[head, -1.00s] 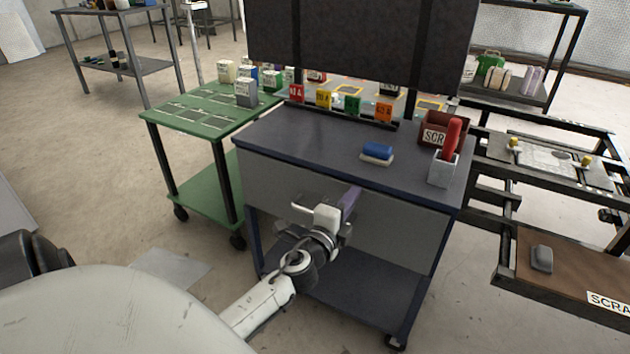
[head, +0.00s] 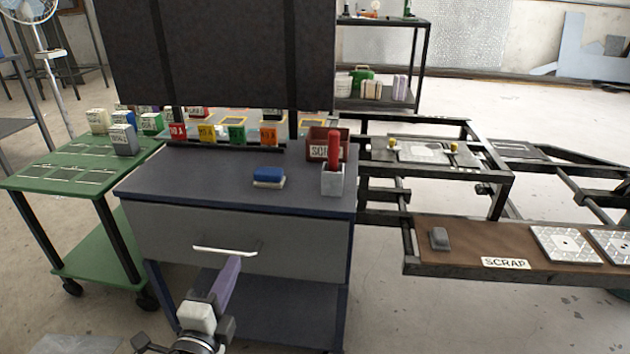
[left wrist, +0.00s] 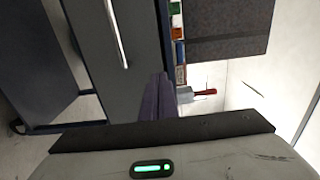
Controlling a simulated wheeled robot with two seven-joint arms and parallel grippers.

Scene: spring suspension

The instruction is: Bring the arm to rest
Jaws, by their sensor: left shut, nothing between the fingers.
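My left gripper (head: 226,284) is in front of the grey drawer of the dark blue cart (head: 205,183) in the head view. Its purple fingers are shut with nothing between them. The fingers point up toward the white drawer handle (head: 225,251), and I cannot tell the exact gap between them. In the left wrist view the purple fingers (left wrist: 158,98) show in front of the cart, and the handle (left wrist: 118,40) lies to their left. The drawer looks shut. My right gripper does not show.
On the cart top are a blue-and-white block (head: 268,177), a grey cup (head: 333,181) with a red-handled tool and a dark red scrap box (head: 327,143). A green cart (head: 70,170) stands left. A brown scrap tray (head: 520,245) is right. Floor is open at lower right.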

